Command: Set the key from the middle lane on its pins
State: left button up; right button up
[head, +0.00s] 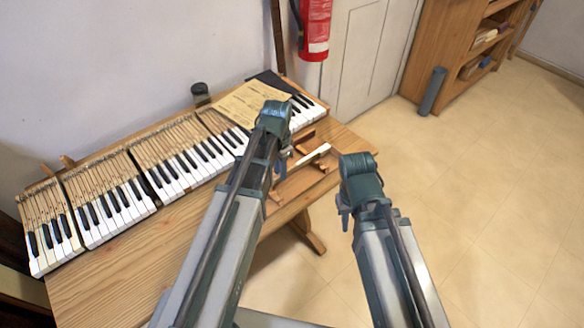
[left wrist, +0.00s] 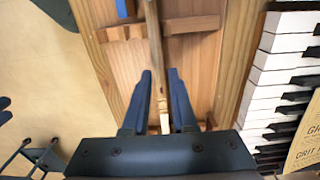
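A wooden tray (head: 292,192) with crosswise bars stands on the right end of the bench. A piano key with a white front (head: 314,156) and a long bare wooden shank (left wrist: 154,55) lies lengthwise over it. My left gripper (head: 283,163) is over the tray. In the left wrist view its two dark blue fingers (left wrist: 160,82) stand on either side of the shank, and a narrow gap shows beside the wood. My right gripper (head: 343,212) hangs in front of the bench's right end, clear of the key. Its finger opening is too small to judge. The pins cannot be made out.
A keyboard (head: 107,213) in several sections runs along the back of the bench (head: 110,275). A paper sheet (head: 253,103) lies over its right part. A blue piece (left wrist: 125,8) shows at the tray's edge. The floor (head: 480,190) to the right is clear.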

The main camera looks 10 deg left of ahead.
pick_arm(q)
jog(key=shift+f, duration=0.25)
grip_shut()
dwell(1.5)
